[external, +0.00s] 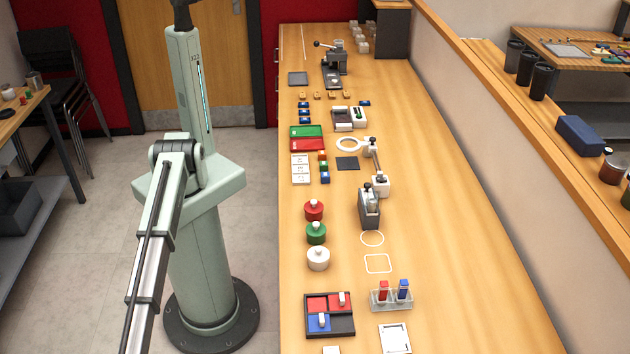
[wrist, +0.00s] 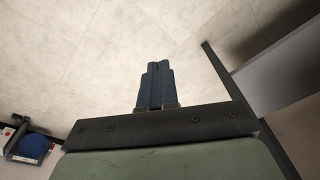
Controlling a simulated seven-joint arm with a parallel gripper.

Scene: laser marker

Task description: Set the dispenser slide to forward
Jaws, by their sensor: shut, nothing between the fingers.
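I cannot tell for sure which thing is the dispenser, and no slide position can be read at this size. In the external view my arm runs out of the bottom edge, so the gripper is hidden there.
The long wooden bench (external: 450,230) has free room along its right side, beside a low partition (external: 500,130). Red, green and white knobbed pots (external: 318,259), a tray of coloured blocks (external: 315,330) and a tube rack (external: 392,301) stand toward its near left. A ring-headed stand (external: 380,187) stands mid-bench.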

